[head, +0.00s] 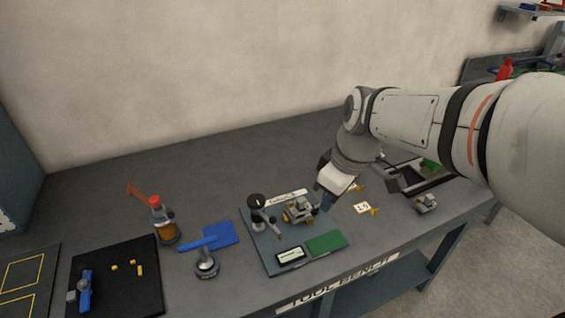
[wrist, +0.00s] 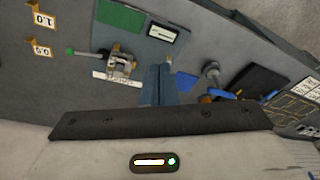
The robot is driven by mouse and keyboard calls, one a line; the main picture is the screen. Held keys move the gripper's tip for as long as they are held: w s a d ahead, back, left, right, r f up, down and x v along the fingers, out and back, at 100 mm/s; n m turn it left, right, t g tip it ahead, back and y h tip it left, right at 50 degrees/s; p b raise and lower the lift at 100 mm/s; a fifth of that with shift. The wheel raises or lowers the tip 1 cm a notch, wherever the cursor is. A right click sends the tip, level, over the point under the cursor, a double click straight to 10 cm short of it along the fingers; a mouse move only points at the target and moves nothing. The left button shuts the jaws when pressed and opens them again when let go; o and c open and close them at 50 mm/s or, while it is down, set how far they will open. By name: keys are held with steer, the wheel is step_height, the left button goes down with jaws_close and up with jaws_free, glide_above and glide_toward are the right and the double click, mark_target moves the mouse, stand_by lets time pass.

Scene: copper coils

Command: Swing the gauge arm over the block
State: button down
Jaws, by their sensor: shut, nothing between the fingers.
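The gauge stand (head: 257,202) has a dark round top and stands at the left of a grey-blue board. Its gauge arm (head: 272,217) reaches toward the board's front, beside the block and apart from it. The grey block (head: 299,210) with brass-coloured parts sits right of the stand; it also shows in the wrist view (wrist: 122,62). My gripper (head: 328,203) is shut and empty, at the block's right in the head view. In the wrist view its blue-grey fingers (wrist: 156,84) point toward the board and seem to cover the gauge stand.
The board also carries a green pad (head: 327,243) and a small display (head: 291,254). Number tags (head: 362,208) lie right. The back of the bench is clear.

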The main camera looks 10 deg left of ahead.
steer(key=w+a+f+n+g+y, duration=0.1)
steer(key=w+a+n, duration=0.1)
steer(key=a+n, duration=0.4)
steer(key=w+a+f+n+g+y, duration=0.1)
steer(key=w+a+n, duration=0.25)
steer(key=a, duration=0.45)
step_height(320, 180, down, 10)
steer(key=n+p, duration=0.1)
steer(key=p, duration=0.1)
steer(key=shift+s, duration=0.15)
steer(key=shift+d, duration=0.15)
